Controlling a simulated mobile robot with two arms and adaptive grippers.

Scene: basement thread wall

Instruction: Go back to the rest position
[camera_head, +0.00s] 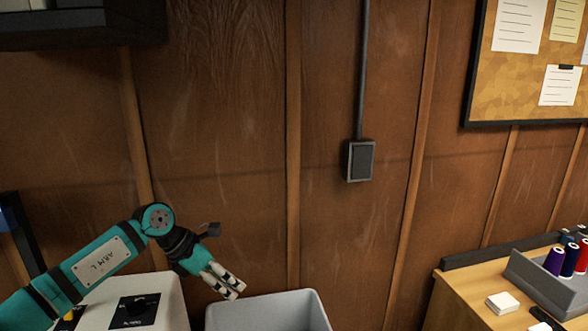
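My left arm comes in from the lower left, teal and black with a label on it. Its gripper (234,291) points down and to the right, above the left side of a grey open bin. The pale, dark-banded fingers lie close together, and nothing shows between them. My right arm and gripper are not in view.
The grey bin (312,309) stands low in front of the wood-panelled wall. A white box-like unit (172,300) is left of it. At right, a wooden table (452,307) carries a grey tray (533,283) with thread spools and a small white stack (503,302).

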